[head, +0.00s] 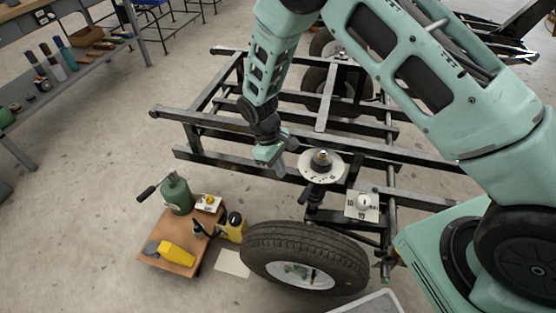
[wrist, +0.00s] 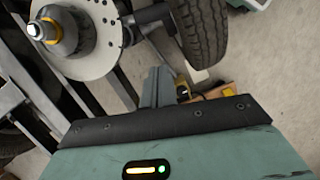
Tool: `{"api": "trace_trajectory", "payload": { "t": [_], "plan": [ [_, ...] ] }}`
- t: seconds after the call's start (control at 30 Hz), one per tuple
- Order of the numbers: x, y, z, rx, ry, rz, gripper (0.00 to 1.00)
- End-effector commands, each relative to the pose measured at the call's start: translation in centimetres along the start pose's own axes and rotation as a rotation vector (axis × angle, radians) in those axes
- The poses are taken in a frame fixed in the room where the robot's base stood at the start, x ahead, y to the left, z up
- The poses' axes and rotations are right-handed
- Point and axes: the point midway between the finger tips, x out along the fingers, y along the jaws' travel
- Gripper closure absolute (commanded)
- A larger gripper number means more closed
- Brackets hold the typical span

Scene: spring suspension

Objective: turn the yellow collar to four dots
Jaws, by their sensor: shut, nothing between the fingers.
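The yellow collar (head: 322,155) sits around a dark and grey hub in the middle of a white disc (head: 306,166), on the black frame. In the wrist view the yellow collar (wrist: 52,34) is at the upper left, with a bright tip in its middle. The white disc (wrist: 100,55) around it carries several small dark marks; I cannot tell which one the collar points to. My gripper (head: 281,173) is just left of the disc, apart from the collar. In the wrist view my gripper (wrist: 159,72) is shut and empty, pointing past the disc's right side.
A tyre (head: 275,240) stands below the disc. A plate with numbers and a white knob (head: 363,203) is to its right. A brown-topped cart (head: 160,228) at lower left holds a green canister (head: 176,195) and a yellow tool (head: 177,254). Black frame rails (head: 190,120) surround the disc.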

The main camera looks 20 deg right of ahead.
Motion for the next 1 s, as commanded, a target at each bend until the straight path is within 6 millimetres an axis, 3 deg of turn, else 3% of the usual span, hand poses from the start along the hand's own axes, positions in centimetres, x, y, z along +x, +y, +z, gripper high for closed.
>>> {"api": "trace_trajectory", "payload": {
  "t": [0.2,0.5,1.0],
  "plan": [
    [4.7,0.0,0.1,0.0,-0.004,0.0,1.0],
    [6.1,0.0,3.2,-0.001,-0.001,0.001,1.0],
    [6.2,0.1,3.6,-0.003,-0.001,0.002,1.0]
  ]
}}
